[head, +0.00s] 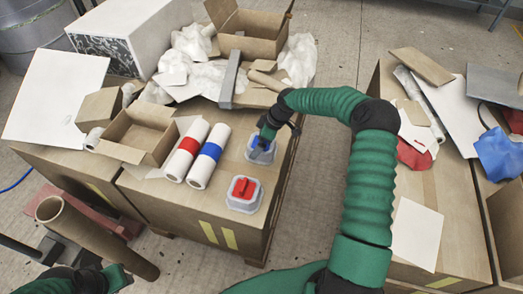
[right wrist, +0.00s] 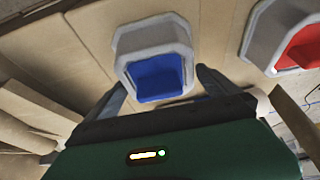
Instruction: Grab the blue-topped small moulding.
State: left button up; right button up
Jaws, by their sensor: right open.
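The blue-topped small moulding (head: 256,157) has a pale grey base and stands near the right edge of the cardboard-topped work surface. My right gripper (head: 264,139) is over it and hides part of its top in the head view. In the right wrist view, the blue-topped moulding (right wrist: 157,78) lies ahead between the two fingers of my open right gripper (right wrist: 162,88). The fingers are apart, one to each side, and I cannot tell whether either touches it. My left gripper is not in view; only part of its arm shows at bottom left.
A red-topped small moulding (head: 243,193) stands close by, nearer to me. Two white rolls with red (head: 188,146) and blue (head: 208,152) bands lie to the left. An open cardboard box (head: 140,135) and crumpled white sheeting (head: 190,75) crowd the back.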

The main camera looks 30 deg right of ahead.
jog(key=shift+w+a+f, duration=0.2)
jog(key=shift+w+f, duration=0.05)
jog(key=shift+f, duration=0.4)
jog(key=shift+d+r, duration=0.1)
jog(key=shift+c, duration=1)
jog(key=c, duration=1.2)
jog(key=shift+o, duration=0.2)
